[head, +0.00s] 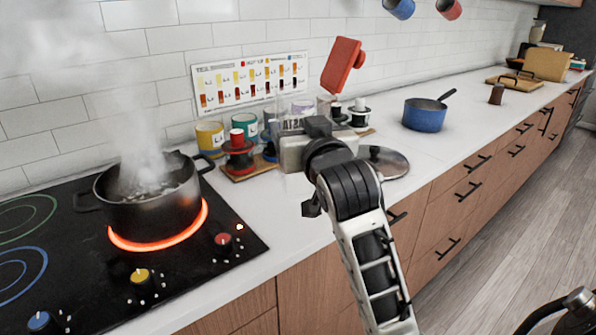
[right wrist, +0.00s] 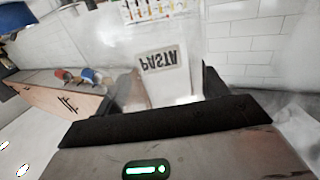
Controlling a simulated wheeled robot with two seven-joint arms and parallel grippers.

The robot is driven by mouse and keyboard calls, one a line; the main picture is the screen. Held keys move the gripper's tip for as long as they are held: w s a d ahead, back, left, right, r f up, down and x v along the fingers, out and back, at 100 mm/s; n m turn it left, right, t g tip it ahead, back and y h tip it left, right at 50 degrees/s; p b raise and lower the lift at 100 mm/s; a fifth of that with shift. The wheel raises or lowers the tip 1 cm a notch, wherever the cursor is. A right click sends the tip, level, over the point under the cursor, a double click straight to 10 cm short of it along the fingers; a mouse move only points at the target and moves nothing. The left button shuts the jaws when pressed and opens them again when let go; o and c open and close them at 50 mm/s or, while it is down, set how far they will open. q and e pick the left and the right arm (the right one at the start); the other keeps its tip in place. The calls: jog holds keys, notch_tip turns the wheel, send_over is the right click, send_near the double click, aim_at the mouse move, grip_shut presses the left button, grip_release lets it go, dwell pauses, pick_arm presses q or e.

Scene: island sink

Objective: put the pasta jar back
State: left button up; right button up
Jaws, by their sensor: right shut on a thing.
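The pasta jar is a clear container with a label reading PASTA (right wrist: 160,62), which appears upside down in the right wrist view. The jar sits between the dark fingers of my right gripper (right wrist: 168,92), which is shut on it. In the head view my right gripper (head: 298,138) is over the back of the counter, to the right of the stove, and mostly hides the jar (head: 292,122). Whether the jar touches the counter cannot be told. My left gripper is not in view.
A steaming black pot (head: 150,200) stands on a glowing burner at left. Mugs and a red-and-black stand (head: 238,160) are beside the gripper. A glass lid (head: 388,162) and blue saucepan (head: 424,115) stand right. A red block-like object (head: 343,65) shows above. Front counter is clear.

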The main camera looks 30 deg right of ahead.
jog(key=w+d+f, duration=0.3)
jog(key=w+f, duration=0.3)
jog(key=f, duration=0.3)
jog(key=shift+w+d+f, duration=0.15)
jog(key=shift+f, duration=0.2)
jog(key=shift+f+b, duration=0.15)
jog(key=shift+b, duration=0.15)
jog(key=o, duration=1.4)
jog(key=shift+f, duration=0.1)
jog(key=v, duration=0.6)
jog(key=b+v, duration=0.1)
jog(key=v, duration=0.5)
jog(key=shift+r, duration=0.25)
